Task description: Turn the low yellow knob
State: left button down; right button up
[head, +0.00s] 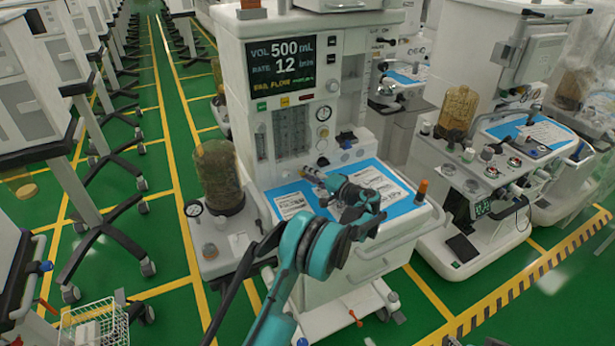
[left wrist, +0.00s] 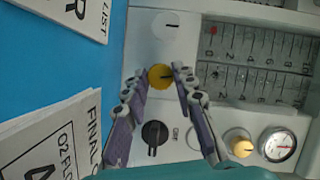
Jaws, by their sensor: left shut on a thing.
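The low yellow knob (left wrist: 160,76) is a small round knob on the pale front panel, close to the blue work surface. My left gripper (left wrist: 159,80) has one fingertip on each side of it and is shut on it. In the head view my left gripper (head: 316,177) reaches over the blue surface to the foot of the cart's panel, and the arm hides part of this area. I cannot make out the low knob clearly there. A second yellow knob (left wrist: 239,143) sits beside the round gauge (left wrist: 278,144). My right gripper is not in view.
A black knob (left wrist: 154,134) and a white dial (left wrist: 172,27) flank the held knob. The blue work surface (head: 408,216) carries printed sheets. An amber canister (head: 218,178) stands left of it. An orange-topped post (head: 421,190) stands at its right corner. More carts crowd both sides.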

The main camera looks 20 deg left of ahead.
pick_arm(q)
jog(key=shift+m+y, duration=0.3)
jog(key=shift+m, duration=0.5)
jog(key=shift+b, duration=0.3)
jog(key=c, duration=1.5)
grip_release()
jog(key=shift+d, duration=0.1)
jog(key=v, duration=1.2)
jog(key=shift+s+f, duration=0.1)
